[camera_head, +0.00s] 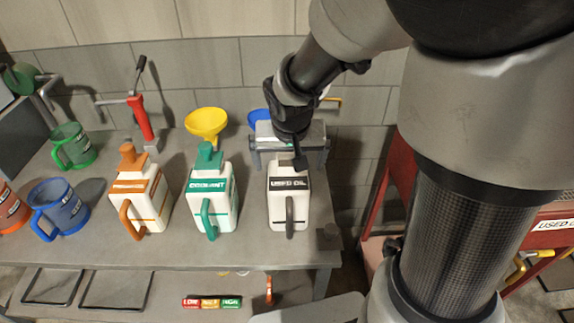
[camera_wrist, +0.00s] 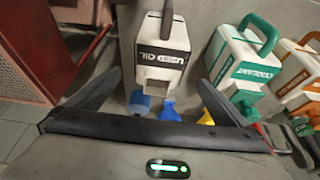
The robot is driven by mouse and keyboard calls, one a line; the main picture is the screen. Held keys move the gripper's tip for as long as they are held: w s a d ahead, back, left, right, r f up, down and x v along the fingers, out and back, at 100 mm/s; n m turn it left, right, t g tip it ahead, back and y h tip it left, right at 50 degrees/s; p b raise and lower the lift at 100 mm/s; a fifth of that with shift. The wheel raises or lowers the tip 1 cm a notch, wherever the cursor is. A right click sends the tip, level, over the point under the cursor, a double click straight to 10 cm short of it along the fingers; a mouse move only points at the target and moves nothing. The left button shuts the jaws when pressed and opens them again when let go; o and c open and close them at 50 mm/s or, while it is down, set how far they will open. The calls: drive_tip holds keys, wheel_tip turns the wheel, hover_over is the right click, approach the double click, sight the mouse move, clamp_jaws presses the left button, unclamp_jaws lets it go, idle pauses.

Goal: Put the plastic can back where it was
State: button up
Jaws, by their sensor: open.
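The white plastic can labelled USED OIL (camera_head: 289,204), with a black band and dark handle, stands upright on the grey bench near its right end. It also shows in the wrist view (camera_wrist: 161,60). My gripper (camera_head: 299,158) is just above and behind its top and hides part of it. In the wrist view my gripper (camera_wrist: 160,82) has its fingers spread, with the can ahead of the gap and nothing held. A green COOLANT can (camera_head: 211,196) and an orange-capped can (camera_head: 145,199) stand in a row to its left.
A yellow funnel (camera_head: 207,122) and a blue funnel (camera_head: 258,119) are behind the cans. Blue (camera_head: 60,207) and green (camera_head: 72,146) jugs stand at the left. A red cart (camera_head: 398,165) is right of the bench. The wall is close behind.

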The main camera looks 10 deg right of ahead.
drive_tip(key=s+r+n, duration=0.1)
drive_tip(key=s+r, duration=0.6)
drive_tip(key=s, duration=0.2)
drive_tip(key=s+r+n+t, duration=0.1)
drive_tip(key=s+r, duration=0.5)
drive_tip(key=s, duration=0.3)
drive_tip(key=shift+d+r+y, duration=0.4)
drive_tip(key=shift+d, duration=0.05)
